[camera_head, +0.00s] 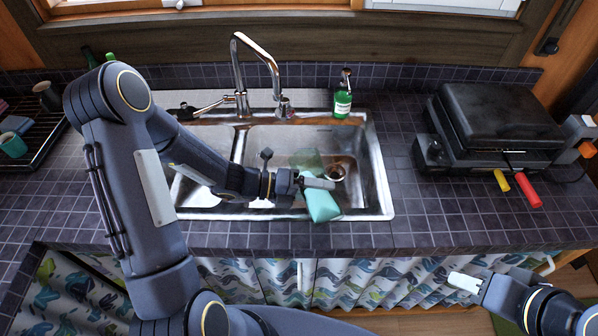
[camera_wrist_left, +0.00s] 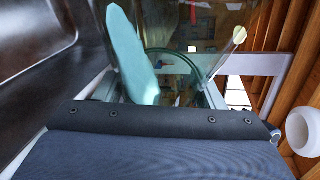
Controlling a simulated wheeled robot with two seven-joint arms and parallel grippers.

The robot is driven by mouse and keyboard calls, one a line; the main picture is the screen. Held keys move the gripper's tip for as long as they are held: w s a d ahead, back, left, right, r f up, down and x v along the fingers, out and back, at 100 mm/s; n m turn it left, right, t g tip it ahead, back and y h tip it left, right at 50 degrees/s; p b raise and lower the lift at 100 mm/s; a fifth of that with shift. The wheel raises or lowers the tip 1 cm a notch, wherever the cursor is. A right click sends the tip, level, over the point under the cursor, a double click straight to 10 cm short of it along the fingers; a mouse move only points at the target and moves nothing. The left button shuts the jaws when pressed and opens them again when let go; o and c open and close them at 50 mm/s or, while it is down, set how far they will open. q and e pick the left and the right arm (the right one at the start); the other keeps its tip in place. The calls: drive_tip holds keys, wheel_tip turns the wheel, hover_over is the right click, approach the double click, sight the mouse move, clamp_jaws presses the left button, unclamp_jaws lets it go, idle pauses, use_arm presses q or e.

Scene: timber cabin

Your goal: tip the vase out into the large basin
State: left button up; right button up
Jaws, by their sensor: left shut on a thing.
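The vase (camera_head: 322,205) has a teal lower part, and a clear glassy part reaches toward the faucet in the head view. My left gripper (camera_head: 318,183) is shut on the vase and holds it tilted above the large basin (camera_head: 262,148), near its front rim. In the left wrist view the clear glass and a teal shape (camera_wrist_left: 128,55) fill the space before the gripper. I cannot tell whether anything is coming out of the vase. My right gripper (camera_head: 466,283) is at the lower right, away from the sink; its jaw opening is unclear.
A chrome faucet (camera_head: 237,62) stands behind the sink. A green soap bottle (camera_head: 342,102) is at its back right corner. A black grill (camera_head: 500,120) with red and yellow handles stands right. A dish rack (camera_head: 40,150) with cups is at left. The front counter edge is clear.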

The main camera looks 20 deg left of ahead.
use_arm(q)
drive_tip(key=shift+w+a+f+n+h+p, duration=0.25)
drive_tip(key=shift+w+f+n+h+p, duration=0.1)
drive_tip(key=shift+f+n+p, duration=0.1)
idle(0.4)
drive_tip(key=shift+w+a+n+g+h+p, duration=0.1)
drive_tip(key=shift+w+n+g+h+p, duration=0.2)
drive_tip(key=shift+n+p, duration=0.4)
idle(1.6)
drive_tip(key=shift+a+r+n+p, duration=0.1)
drive_tip(key=shift+r+n+p, duration=0.2)
drive_tip(key=shift+p, duration=0.25)
